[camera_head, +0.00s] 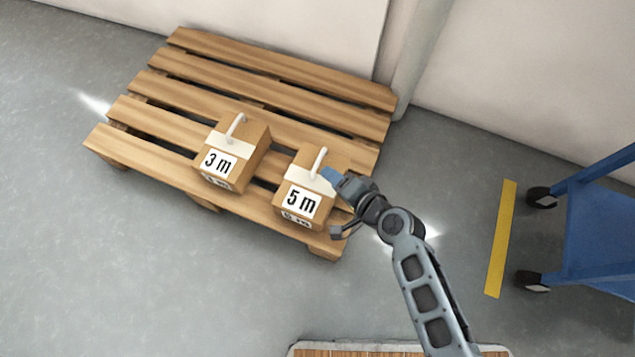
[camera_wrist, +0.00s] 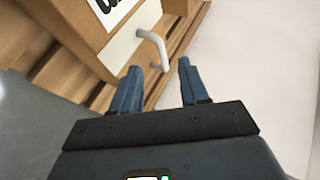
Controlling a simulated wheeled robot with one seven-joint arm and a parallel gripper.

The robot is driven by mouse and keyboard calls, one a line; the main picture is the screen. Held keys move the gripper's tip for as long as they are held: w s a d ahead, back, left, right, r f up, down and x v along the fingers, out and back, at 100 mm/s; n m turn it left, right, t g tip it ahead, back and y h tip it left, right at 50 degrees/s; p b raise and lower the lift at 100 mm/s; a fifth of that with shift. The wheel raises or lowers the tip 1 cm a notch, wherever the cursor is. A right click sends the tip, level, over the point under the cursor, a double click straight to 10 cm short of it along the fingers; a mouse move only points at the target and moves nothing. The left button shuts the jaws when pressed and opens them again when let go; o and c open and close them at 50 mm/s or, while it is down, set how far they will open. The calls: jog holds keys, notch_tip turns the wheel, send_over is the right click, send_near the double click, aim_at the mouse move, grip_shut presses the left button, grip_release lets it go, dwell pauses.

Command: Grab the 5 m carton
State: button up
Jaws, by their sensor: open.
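The 5 m carton (camera_head: 297,194) is a brown box with a white label and a white handle on top. It sits on the wooden pallet (camera_head: 270,72) near its front right corner. My gripper (camera_head: 329,174) is at the right side of the carton's handle. In the wrist view my gripper (camera_wrist: 158,78) is open, with two blue fingers apart. The white handle (camera_wrist: 155,48) stands just beyond the fingertips, nearer the left finger. Nothing is between the fingers. The carton (camera_wrist: 85,25) fills the upper left there, its label partly cut off.
A similar 3 m carton (camera_head: 230,155) with a white handle stands to the left on the same pallet, with a gap between. A blue cart (camera_head: 604,215) on wheels is at the right, beside a yellow floor strip (camera_head: 501,238). A wall and pipe rise behind the pallet.

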aim_at(321, 179)
jog(key=b+x, duration=0.2)
jog(key=x, duration=0.4)
jog(key=shift+f, duration=0.1)
jog(key=shift+s+a, duration=0.1)
grip_shut()
dwell(1.2)
